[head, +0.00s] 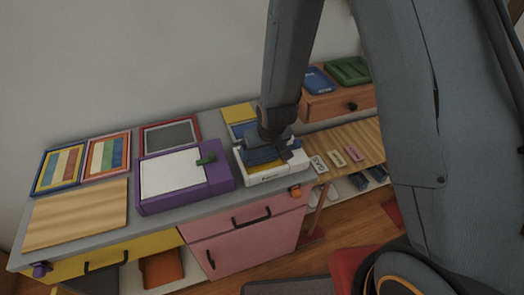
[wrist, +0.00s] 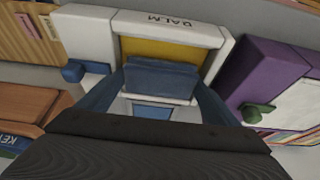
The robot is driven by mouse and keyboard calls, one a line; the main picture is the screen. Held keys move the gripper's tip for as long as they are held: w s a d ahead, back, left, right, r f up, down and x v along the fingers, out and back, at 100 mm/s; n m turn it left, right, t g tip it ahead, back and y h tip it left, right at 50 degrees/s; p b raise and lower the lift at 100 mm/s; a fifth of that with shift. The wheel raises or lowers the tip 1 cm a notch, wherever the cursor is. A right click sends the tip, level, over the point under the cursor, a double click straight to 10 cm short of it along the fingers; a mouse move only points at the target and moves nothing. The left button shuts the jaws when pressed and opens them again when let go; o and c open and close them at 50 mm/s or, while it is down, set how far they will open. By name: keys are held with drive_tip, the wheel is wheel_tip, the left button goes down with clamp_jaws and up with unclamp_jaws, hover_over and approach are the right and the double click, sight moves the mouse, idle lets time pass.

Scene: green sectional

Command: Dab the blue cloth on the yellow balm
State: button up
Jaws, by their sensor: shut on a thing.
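The yellow balm (wrist: 172,50) fills the inside of a white box (wrist: 170,22) lettered "BALM". The same white box (head: 277,178) stands on the grey counter in the head view, with a strip of yellow balm (head: 262,170) showing. My gripper (wrist: 162,72) is shut on the folded blue cloth (wrist: 160,82), with a finger on each side. In the head view my gripper (head: 270,150) points down over the box, and the blue cloth (head: 262,157) is low at its opening. The cloth covers part of the balm; I cannot tell whether they touch.
A purple box (head: 184,183) with a white top and green latch stands close to the left. Framed striped panels (head: 107,153) and a wooden board (head: 78,213) lie farther left. To the right are a striped wooden surface (head: 352,134) with small tags and a wooden drawer unit (head: 335,103).

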sight(262, 154)
drive_tip(key=shift+f, duration=0.35)
idle(1.0)
drive_tip(key=shift+r+p, duration=2.5)
drive_tip(key=shift+r, duration=1.05)
drive_tip(key=shift+s+f, duration=0.1)
drive_tip(key=shift+s, duration=0.05)
